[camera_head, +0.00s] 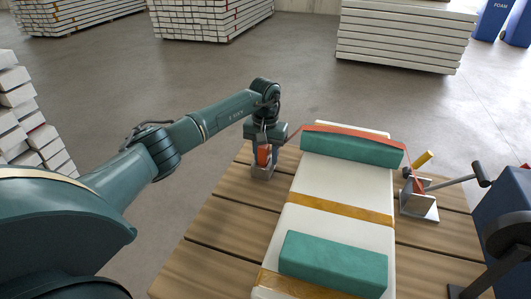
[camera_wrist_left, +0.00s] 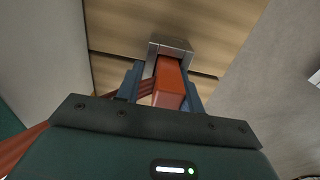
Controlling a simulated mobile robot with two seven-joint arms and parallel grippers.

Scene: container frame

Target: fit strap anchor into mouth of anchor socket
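My left gripper (camera_head: 264,152) points down over the left side of the wooden platform. It is shut on the strap anchor, an orange-red block (camera_head: 263,155). In the left wrist view the anchor (camera_wrist_left: 169,85) sits between the two dark blue fingers. The anchor socket (camera_head: 262,172) is a small grey metal box on the planks just below the gripper. In the left wrist view the anchor's far end is at the mouth of the socket (camera_wrist_left: 172,46), between its walls; how deep it sits I cannot tell. My right gripper is out of view.
An orange-red strap (camera_head: 350,131) runs from the anchor over a teal block (camera_head: 352,149) on a long white load (camera_head: 330,180) to a metal tensioner (camera_head: 418,203) at right. A second teal block (camera_head: 333,264) lies nearer. Bare planks (camera_head: 225,220) lie left of the load.

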